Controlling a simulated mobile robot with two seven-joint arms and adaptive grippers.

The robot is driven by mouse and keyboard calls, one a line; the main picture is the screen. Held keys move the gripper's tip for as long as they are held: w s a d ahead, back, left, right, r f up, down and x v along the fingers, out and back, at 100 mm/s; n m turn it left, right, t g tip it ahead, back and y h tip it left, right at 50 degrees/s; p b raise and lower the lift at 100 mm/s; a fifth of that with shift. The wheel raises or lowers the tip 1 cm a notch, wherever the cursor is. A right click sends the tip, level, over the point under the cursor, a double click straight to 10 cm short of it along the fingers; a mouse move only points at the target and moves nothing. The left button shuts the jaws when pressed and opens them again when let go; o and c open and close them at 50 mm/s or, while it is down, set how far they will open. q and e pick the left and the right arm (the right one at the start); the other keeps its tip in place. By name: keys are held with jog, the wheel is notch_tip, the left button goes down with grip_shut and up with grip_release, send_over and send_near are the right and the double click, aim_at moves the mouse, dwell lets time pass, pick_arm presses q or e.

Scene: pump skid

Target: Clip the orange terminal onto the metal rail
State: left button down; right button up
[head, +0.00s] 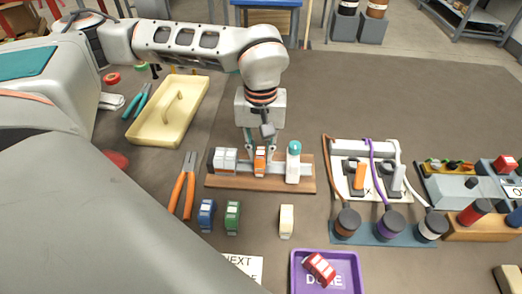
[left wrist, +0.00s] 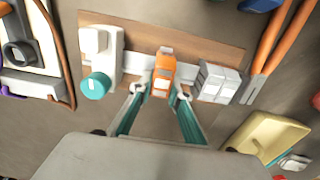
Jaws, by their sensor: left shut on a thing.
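The orange terminal (head: 260,160) is between the fingers of my left gripper (head: 260,152), at the middle of the metal rail (head: 276,169). The rail is on a brown wooden board (head: 225,182). In the left wrist view, the left gripper (left wrist: 160,92) is shut on the orange terminal (left wrist: 161,70). White-grey terminals (head: 225,160) sit on the rail to its left, and a white part with a teal knob (head: 293,162) stands to its right. I cannot tell whether the terminal is seated on the rail; its underside is hidden. My right gripper is not in view.
Blue (head: 206,214), green (head: 232,217) and cream (head: 286,220) terminals stand in front of the board. A purple tray (head: 297,280) holds a red terminal (head: 319,267). Orange-handled pliers (head: 182,190) lie left of the board. Cabled plugs (head: 386,222) stand at right.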

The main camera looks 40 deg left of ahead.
pick_arm(q)
jog(key=shift+s+f, duration=0.1)
jog(key=shift+f, duration=0.35)
dwell(0.5)
jog(key=c, duration=1.8)
grip_release()
notch_tip(320, 180, up, 12)
jog(key=shift+r, duration=0.1)
